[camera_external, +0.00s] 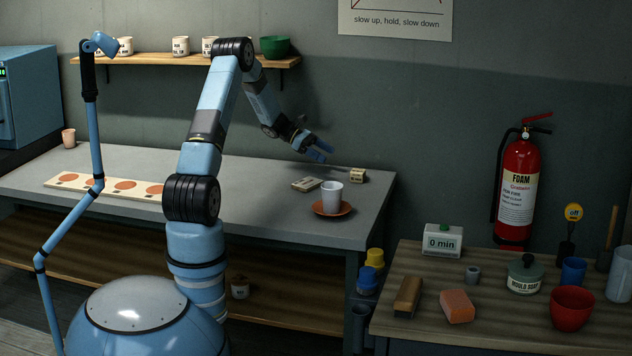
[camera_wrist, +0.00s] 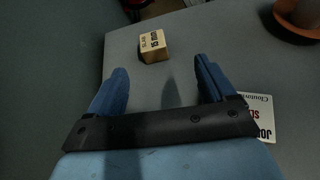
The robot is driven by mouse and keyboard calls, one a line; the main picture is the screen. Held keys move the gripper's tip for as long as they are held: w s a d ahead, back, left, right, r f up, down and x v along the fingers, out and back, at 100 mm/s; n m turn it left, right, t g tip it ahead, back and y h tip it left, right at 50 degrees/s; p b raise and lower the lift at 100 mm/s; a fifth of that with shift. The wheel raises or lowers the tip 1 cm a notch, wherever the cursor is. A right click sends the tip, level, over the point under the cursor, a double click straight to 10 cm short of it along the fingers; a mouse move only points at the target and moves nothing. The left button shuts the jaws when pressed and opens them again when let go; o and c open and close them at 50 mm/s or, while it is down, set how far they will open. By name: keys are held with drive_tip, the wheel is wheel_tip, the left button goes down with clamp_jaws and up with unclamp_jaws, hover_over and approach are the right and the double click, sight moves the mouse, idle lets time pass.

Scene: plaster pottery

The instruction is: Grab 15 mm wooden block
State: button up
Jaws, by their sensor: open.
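The wooden block (camera_external: 357,175) is a small pale cube near the right back part of the grey table (camera_external: 250,225). In the wrist view the block (camera_wrist: 153,45) shows printed lettering that reads 15 mm. It sits beyond my fingertips, roughly ahead of the gap between them. My gripper (camera_external: 323,150) is above the table, to the upper left of the block in the external view. In the wrist view my gripper (camera_wrist: 163,75) has its two blue fingers spread apart with nothing between them.
A flat, lettered pale piece (camera_external: 306,184) lies left of the cup; a lettered card (camera_wrist: 258,118) shows beside my right finger. The wall (camera_external: 420,130) is close behind the table.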

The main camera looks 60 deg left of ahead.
sight(353, 170)
drive_tip(key=shift+a+f+n+t, duration=0.3)
drive_tip(key=shift+a+f+n, duration=0.2)
drive_tip(key=shift+a+f, duration=0.4)
drive_tip(key=shift+w, duration=0.15)
drive_tip(key=x, duration=1.3)
drive_tip(key=shift+d+f, duration=0.1)
drive_tip(key=shift+d, duration=0.15)
drive_tip(key=c, duration=1.1)
drive_tip(key=shift+o, duration=0.2)
